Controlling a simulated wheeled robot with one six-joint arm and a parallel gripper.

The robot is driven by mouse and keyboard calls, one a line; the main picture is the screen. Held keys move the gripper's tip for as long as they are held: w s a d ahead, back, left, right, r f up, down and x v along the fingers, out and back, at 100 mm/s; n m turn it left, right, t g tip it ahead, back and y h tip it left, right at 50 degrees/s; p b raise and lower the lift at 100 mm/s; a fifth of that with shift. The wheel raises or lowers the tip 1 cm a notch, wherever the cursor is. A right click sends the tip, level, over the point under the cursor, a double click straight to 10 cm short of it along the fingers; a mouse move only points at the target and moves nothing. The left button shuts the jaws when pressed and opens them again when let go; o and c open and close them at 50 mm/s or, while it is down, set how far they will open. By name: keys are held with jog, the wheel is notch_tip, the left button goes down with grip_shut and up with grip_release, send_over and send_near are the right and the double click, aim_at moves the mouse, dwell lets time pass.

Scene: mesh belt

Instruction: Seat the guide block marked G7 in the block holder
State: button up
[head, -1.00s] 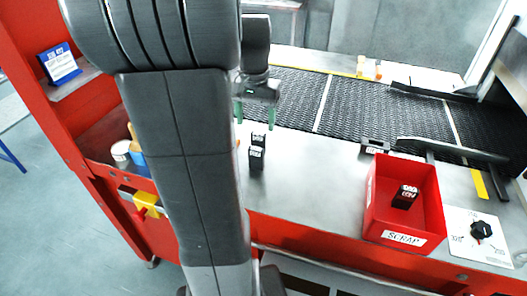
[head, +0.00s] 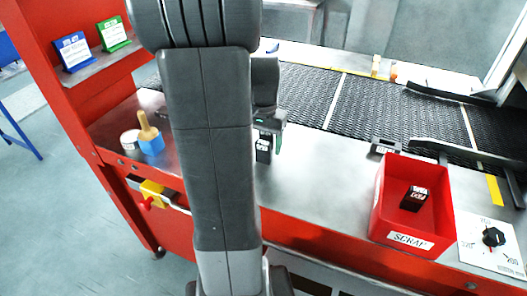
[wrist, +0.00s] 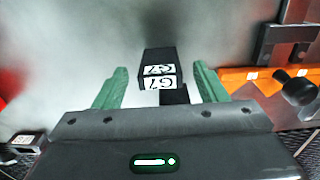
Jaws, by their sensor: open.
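The guide block marked G7 (wrist: 158,70) is black with white labels. In the wrist view it stands between the two green fingers of my gripper (wrist: 160,67), with a visible gap on each side. In the head view the block (head: 263,151) stands on the steel worktop, and my gripper (head: 268,143) is open and low over it; my arm hides part of the gripper. A small dark grey fixture with a white label (head: 384,147), which looks like the block holder, sits near the belt's edge to the right.
A red SCRAP bin (head: 437,216) holding a black labelled block (head: 414,198) stands at right, beside a dial panel (head: 490,242). The mesh belt (head: 370,108) runs behind. A brush-like tool (head: 150,138) and white jar lie left. The worktop between the G7 block and bin is clear.

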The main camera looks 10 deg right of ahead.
aim_at(263, 152)
jog(key=shift+f, duration=1.25)
jog(key=c, duration=1.2)
